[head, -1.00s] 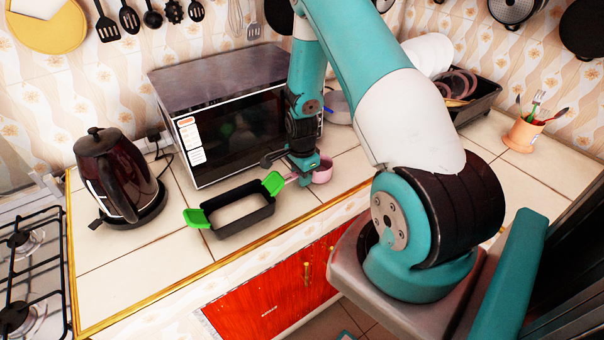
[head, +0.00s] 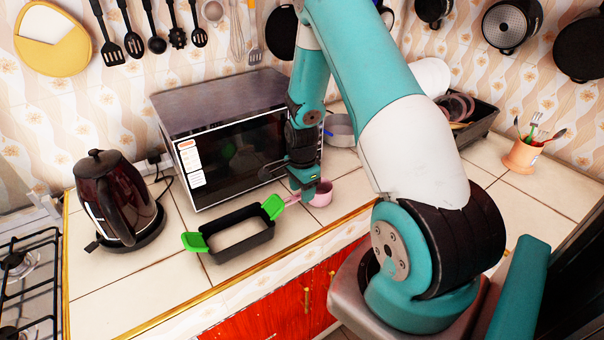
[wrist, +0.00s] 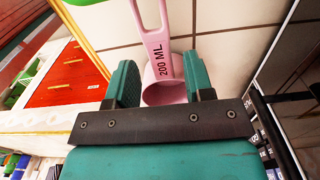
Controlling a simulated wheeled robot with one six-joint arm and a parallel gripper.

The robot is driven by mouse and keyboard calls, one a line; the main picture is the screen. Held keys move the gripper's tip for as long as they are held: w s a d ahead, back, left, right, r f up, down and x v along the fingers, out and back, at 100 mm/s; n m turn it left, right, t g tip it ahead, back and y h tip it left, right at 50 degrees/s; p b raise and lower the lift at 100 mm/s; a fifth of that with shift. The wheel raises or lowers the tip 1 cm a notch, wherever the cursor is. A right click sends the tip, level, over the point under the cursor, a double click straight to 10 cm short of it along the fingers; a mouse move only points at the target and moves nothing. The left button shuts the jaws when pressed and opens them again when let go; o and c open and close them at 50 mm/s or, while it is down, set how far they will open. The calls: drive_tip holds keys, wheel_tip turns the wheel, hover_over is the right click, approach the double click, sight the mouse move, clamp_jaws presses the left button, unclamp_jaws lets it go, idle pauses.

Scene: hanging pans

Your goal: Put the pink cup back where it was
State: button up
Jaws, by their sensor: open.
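The pink cup (head: 320,192) is a measuring cup with a long handle. It sits on the tiled counter, right of the black pan and in front of the microwave's right end. In the wrist view the cup (wrist: 165,92) lies between and beyond my fingers, its handle marked "200 ML" pointing away. My gripper (wrist: 160,75) is open, with a teal finger on each side of the cup and gaps beside the handle. In the head view my gripper (head: 307,190) is just left of the cup's bowl, over its handle. Part of the cup is hidden by my gripper.
A black rectangular pan (head: 240,236) with green handles is close on the left. The microwave (head: 235,140) stands behind. A kettle (head: 118,195) is at far left, a grey pot (head: 341,130) behind my arm. Counter in front of the kettle is clear.

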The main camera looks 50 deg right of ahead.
wheel_tip(320, 180, up, 8)
drive_tip(key=shift+f+b, duration=0.15)
drive_tip(key=shift+b, duration=0.4)
drive_tip(key=s+a+r+n+t+y, duration=0.1)
drive_tip(key=s+a+r+n, duration=0.1)
drive_tip(key=a+r+n, duration=0.7)
drive_tip(key=s+a+r+n+y, duration=0.15)
drive_tip(key=a+r+n, duration=0.35)
drive_tip(key=a, duration=0.7)
drive_tip(key=s+a+r+n+y, duration=0.1)
drive_tip(key=s+a+r+n, duration=0.2)
drive_tip(key=s+a+n, duration=0.2)
drive_tip(key=s+a+r+n+g, duration=0.1)
drive_tip(key=s+a+r+n, duration=0.1)
drive_tip(key=s+a+n, duration=0.4)
drive_tip(key=s+n, duration=0.3)
drive_tip(key=s, duration=0.1)
drive_tip(key=shift+a+r+y, duration=0.3)
drive_tip(key=shift+r+y, duration=0.05)
drive_tip(key=shift+r, duration=0.05)
